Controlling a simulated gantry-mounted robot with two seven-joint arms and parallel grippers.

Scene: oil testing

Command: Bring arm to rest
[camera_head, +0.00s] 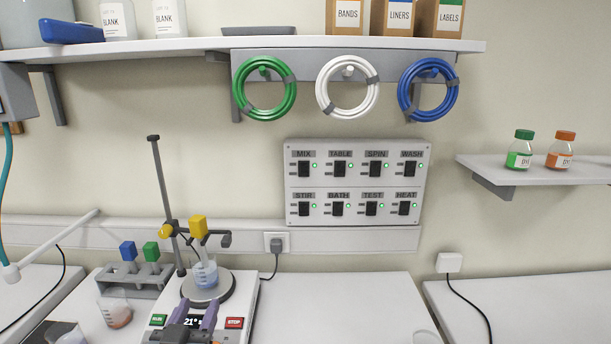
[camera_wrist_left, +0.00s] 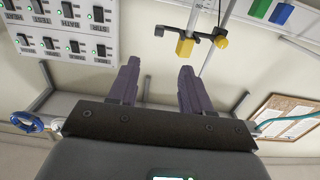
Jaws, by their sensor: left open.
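My left gripper (camera_head: 194,318) is low in the head view, in front of the hotplate stirrer (camera_head: 246,290). Its two purple fingers are apart with nothing between them. In the left wrist view the fingers (camera_wrist_left: 157,85) also stand open and empty, with the wall beyond. A beaker (camera_head: 204,274) with bluish liquid sits on the hotplate. A yellow-topped probe (camera_head: 199,228) hangs over it from a stand (camera_head: 166,205); the yellow block also shows in the left wrist view (camera_wrist_left: 185,47). My right gripper is in neither view.
A rack (camera_head: 130,280) with blue- and green-topped items and a flask (camera_head: 117,313) stand left of the hotplate. The bench (camera_head: 350,300) right of the hotplate is mostly clear.

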